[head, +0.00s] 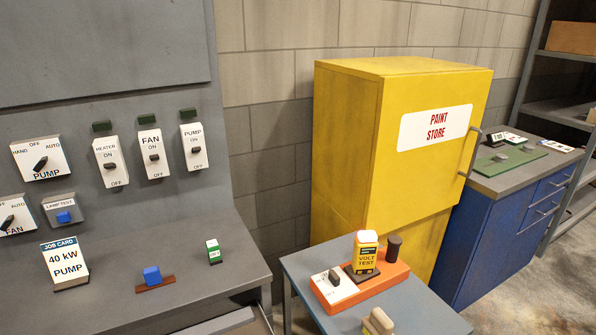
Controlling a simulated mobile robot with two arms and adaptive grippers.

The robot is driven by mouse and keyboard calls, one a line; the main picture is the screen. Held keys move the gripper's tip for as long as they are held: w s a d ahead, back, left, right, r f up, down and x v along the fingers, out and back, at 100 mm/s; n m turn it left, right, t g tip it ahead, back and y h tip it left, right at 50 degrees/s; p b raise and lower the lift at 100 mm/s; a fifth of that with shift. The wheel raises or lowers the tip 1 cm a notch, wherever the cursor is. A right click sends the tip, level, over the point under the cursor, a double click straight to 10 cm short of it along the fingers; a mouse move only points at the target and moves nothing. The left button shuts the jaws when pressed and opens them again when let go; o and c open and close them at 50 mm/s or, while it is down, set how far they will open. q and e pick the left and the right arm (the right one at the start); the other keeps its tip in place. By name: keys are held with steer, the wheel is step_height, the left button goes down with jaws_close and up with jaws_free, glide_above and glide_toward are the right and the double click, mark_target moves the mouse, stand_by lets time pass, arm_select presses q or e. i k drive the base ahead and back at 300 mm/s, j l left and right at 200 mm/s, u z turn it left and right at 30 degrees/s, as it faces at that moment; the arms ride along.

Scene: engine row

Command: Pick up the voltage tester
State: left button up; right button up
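The voltage tester (366,258) is a small yellow block with a dark label reading VOLT TEST. It stands upright on an orange base (378,289), on the grey table (414,310) at the lower middle of the head view. A white switch plate (334,286) with a dark lever lies on the left of the same base. A dark brown cylinder (393,248) stands at its right end, close beside the tester. Neither of my grippers is in view.
A tan and olive object (378,322) lies near the table's front, cut by the frame edge. A yellow PAINT STORE cabinet (420,170) stands behind. A grey control desk (180,265) with a job card (65,262) is at left. A blue drawer cabinet (510,230) is at right.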

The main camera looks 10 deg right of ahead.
mark_target(366, 245)
steer(key=j+u, duration=0.15)
steer(key=u, duration=1)
steer(key=z, duration=1.9)
steer(key=j+u, duration=0.1)
steer(key=k+j, duration=0.05)
